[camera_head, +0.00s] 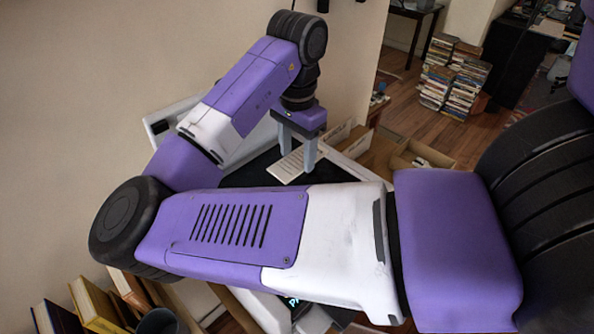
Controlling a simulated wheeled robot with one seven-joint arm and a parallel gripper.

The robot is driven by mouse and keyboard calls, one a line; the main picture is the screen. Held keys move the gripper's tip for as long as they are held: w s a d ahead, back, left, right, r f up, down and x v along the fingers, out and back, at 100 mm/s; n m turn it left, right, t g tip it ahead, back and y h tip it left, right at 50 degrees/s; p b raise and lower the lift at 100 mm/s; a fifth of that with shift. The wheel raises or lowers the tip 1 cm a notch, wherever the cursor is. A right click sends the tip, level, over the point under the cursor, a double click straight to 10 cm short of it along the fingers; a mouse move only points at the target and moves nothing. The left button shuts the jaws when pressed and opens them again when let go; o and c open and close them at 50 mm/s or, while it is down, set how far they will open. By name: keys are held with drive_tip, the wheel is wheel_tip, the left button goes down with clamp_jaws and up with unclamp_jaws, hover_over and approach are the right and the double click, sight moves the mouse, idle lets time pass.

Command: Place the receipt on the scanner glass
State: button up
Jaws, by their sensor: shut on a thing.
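My gripper (298,148) reaches down past the far side of my arm, its two grey fingers shut on the receipt (286,170). The receipt is a pale cream slip with faint printed lines, extending to the left of the fingers. It shows over the dark scanner glass (245,171); I cannot tell whether it touches the glass. The scanner's white frame (357,147) shows at the right, and a raised white part (160,122) shows at the left. My arm hides much of the scanner's near side.
Books (95,304) stand at the lower left beside a dark round container (160,322). Open cardboard boxes (425,153) sit right of the scanner. Stacks of books (455,85) stand on the wooden floor behind. A plain wall rises at the back left.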

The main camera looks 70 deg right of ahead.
sight(297, 163)
drive_tip(key=shift+f, duration=2.9)
drive_tip(key=shift+f, duration=0.2)
drive_tip(key=o, duration=1.4)
drive_tip(key=shift+r, duration=0.15)
wheel_tip(297, 163, up, 12)
drive_tip(key=shift+r, duration=0.1)
